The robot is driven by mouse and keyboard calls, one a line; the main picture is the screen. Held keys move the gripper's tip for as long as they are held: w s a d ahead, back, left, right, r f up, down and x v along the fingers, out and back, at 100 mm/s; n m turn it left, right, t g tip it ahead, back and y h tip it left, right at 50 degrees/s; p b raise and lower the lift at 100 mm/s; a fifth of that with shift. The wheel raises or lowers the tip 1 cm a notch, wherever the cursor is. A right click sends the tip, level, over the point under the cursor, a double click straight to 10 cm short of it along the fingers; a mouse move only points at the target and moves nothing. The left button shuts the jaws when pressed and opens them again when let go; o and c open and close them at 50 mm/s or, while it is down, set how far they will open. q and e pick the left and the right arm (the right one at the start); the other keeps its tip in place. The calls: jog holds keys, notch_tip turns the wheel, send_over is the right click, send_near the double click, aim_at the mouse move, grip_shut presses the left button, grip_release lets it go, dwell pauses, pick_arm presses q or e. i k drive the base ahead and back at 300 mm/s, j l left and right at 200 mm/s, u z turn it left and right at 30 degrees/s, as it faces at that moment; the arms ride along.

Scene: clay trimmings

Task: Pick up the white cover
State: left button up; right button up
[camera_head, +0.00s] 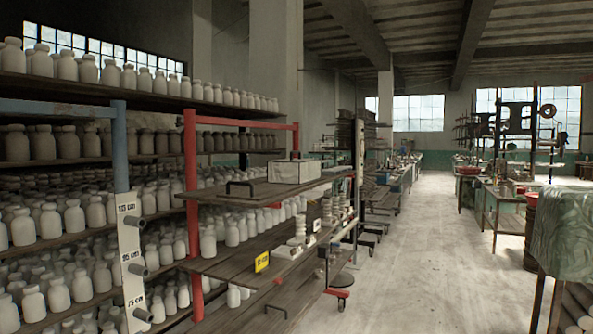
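I cannot tell for certain which thing is the white cover. A pale box-like piece (293,171) sits on the top board of a red-framed rack at centre left. On the shelf below it stand small stacks of whitish round pieces (300,231), with more such stacks (327,213) farther back. They are too small to tell whether they are lids. Neither my left nor my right gripper is in view.
Shelves (140,89) full of pale bottles fill the left. The wheeled rack (225,192) has black handles and a yellow tag (262,262). The aisle floor (420,260) is clear. A green-draped stand (565,232) is at right, with workbenches (505,205) behind.

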aim_at(299, 170)
jog(key=i+l+z, duration=0.55)
jog(key=i+z, duration=0.2)
jog(key=i, duration=0.25)
jog(key=i+l+z, duration=0.1)
jog(key=i, duration=0.65)
jog(key=i+l+z, duration=0.15)
jog(key=i, duration=0.6)
